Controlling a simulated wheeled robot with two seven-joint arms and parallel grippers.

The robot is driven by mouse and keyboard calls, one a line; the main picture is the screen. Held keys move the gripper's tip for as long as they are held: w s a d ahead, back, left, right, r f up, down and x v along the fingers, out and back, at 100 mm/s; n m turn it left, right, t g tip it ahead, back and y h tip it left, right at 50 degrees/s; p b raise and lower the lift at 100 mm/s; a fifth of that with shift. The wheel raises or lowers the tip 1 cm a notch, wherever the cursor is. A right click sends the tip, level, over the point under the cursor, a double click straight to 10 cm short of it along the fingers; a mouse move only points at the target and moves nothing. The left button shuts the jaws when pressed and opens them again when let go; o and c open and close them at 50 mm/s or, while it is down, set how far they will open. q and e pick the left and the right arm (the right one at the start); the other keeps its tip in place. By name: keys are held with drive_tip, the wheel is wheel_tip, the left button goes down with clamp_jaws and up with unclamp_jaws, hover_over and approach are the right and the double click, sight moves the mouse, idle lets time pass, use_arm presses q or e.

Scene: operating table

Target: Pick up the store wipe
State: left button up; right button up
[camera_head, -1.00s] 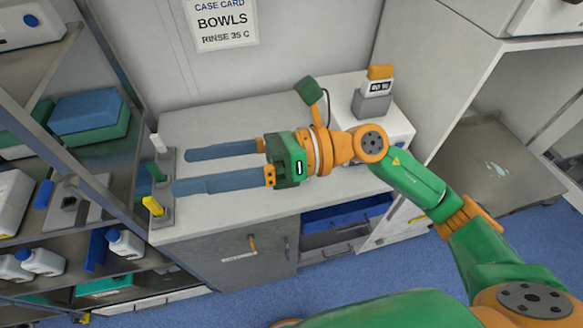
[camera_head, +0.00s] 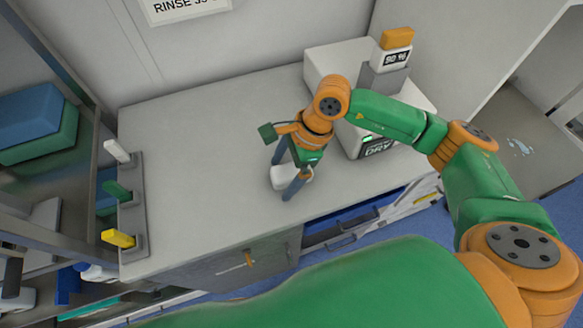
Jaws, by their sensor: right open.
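A small white item (camera_head: 286,175), which looks like the wipe, sits on the grey countertop (camera_head: 205,130). My right gripper (camera_head: 282,181) points down at it with long blue fingers. The jaws are open, with one finger on the far side of the white item and the other at its near right side. The near finger overlaps it in the picture, and I cannot tell whether either finger touches it. My left gripper is out of view.
A white box marked DRY (camera_head: 376,150) stands right of the gripper, with a grey and orange display unit (camera_head: 390,62) behind it. White, green and yellow levers (camera_head: 118,238) line the counter's left edge. The counter's middle left is clear. An open drawer (camera_head: 345,222) is below.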

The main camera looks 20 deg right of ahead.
drive_tip(key=shift+w+f, duration=0.15)
drive_tip(key=shift+w, duration=0.1)
drive_tip(key=shift+c, duration=0.4)
drive_tip(key=shift+s, duration=0.2)
drive_tip(key=c, duration=1.1)
drive_tip(key=shift+c, duration=1.2)
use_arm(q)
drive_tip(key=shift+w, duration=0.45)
use_arm(e)
drive_tip(key=shift+w, duration=0.15)
drive_tip(key=shift+r, duration=0.65)
use_arm(q)
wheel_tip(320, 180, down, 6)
drive_tip(key=b, duration=0.5)
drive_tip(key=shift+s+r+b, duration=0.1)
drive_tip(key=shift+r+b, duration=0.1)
drive_tip(key=shift+b, duration=0.1)
use_arm(e)
drive_tip(key=s+d+r, duration=0.9)
drive_tip(key=s+r, duration=0.1)
drive_tip(key=r, duration=0.2)
drive_tip(key=shift+s+d, duration=0.2)
drive_tip(key=shift+d, duration=0.05)
